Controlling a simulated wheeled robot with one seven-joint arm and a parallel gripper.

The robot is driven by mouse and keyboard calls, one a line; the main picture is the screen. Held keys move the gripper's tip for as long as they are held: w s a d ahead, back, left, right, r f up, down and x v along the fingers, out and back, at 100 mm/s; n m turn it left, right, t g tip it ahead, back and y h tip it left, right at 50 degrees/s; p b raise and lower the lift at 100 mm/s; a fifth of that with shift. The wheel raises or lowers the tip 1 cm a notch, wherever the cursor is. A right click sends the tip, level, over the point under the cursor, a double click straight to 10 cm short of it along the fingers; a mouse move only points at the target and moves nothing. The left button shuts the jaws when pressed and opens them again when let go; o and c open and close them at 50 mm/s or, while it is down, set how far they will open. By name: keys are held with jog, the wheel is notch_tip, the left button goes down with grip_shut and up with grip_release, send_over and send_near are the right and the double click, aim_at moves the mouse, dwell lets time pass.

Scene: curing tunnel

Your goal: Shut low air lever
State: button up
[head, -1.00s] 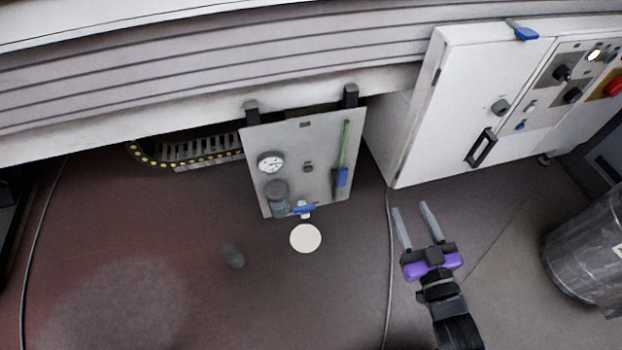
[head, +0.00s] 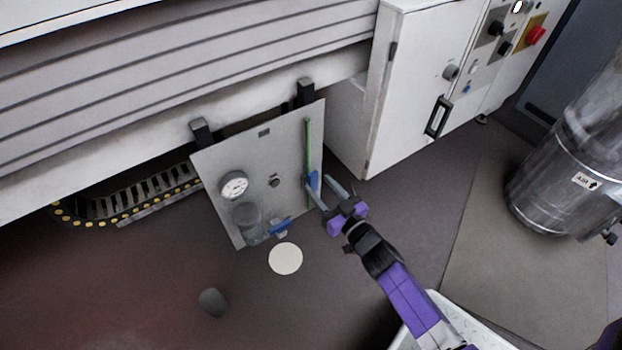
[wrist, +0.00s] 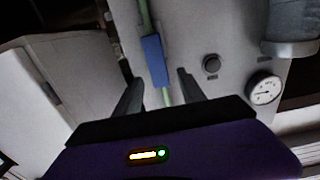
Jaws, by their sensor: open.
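A grey panel (head: 250,150) hangs under the machine's edge. A blue lever (head: 281,227) lies roughly crosswise at the panel's bottom, beside a grey filter bowl (head: 246,219). A second blue lever (head: 313,181) lies along a green pipe (head: 308,145) at the panel's right side. The frames do not show which one is the low air lever. My gripper (head: 323,190) is open and empty in front of the panel's right edge. In the wrist view, the pipe-side blue lever (wrist: 154,60) appears between my fingertips (wrist: 160,80); contact cannot be told.
A round gauge (head: 234,185) and a dark knob (head: 275,181) sit on the panel. A white cabinet (head: 420,80) stands to the right. A white disc (head: 285,258) and a grey object (head: 213,302) show on or over the floor. A metal drum (head: 560,170) stands far right.

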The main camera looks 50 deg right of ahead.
aim_at(315, 179)
jog(key=shift+b+x, duration=0.4)
jog(key=shift+x, duration=1.75)
jog(key=shift+c, duration=0.2)
grip_shut()
